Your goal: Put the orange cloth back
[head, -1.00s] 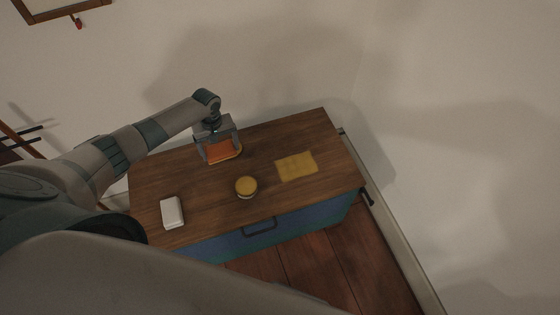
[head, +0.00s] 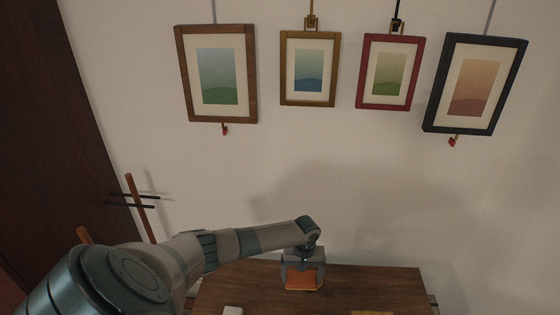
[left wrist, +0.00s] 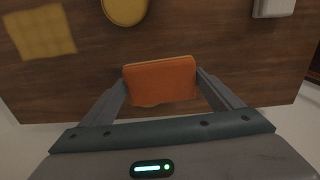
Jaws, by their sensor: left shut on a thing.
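The orange cloth (head: 304,281) is a small folded pad between the fingers of my left gripper (head: 303,272), at the back part of the wooden cabinet top (head: 252,287). In the left wrist view the orange cloth (left wrist: 160,80) spans the gap between both fingers of my left gripper (left wrist: 163,76). The gripper is shut on it. The cloth is at or just above the wood; I cannot tell whether it touches. My right gripper is not in view.
The left wrist view shows a yellow cloth (left wrist: 40,31), a round yellow-topped tin (left wrist: 124,9) and a white block (left wrist: 273,8) on the cabinet top. Framed pictures (head: 308,68) hang on the wall above. A wooden stand with dark pegs (head: 138,205) is at the left.

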